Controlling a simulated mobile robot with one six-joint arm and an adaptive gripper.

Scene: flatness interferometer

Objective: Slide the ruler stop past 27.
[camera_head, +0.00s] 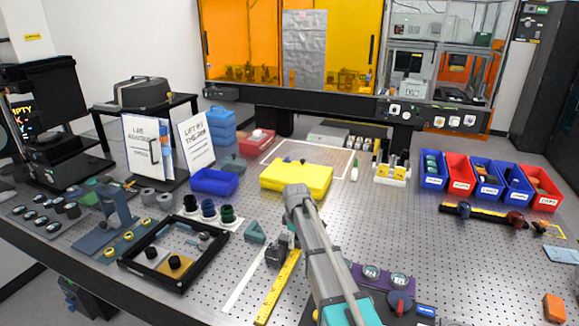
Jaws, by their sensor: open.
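A long yellow ruler (277,290) lies on the perforated table, running from the front edge up toward the middle. My arm comes up from the bottom right and bends over the table. My gripper (276,256) shows as a small dark shape beside the ruler's upper end, partly behind my forearm. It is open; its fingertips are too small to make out. I cannot clearly tell the ruler stop apart from the dark shape there. The ruler's numbers are too small to read, and my arm may hide part of its far end.
A white strip (247,282) lies left of the ruler. A black frame (128,257) with parts stands further left. A yellow block (296,177) lies beyond my arm. A purple fixture (367,274) stands close on the right.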

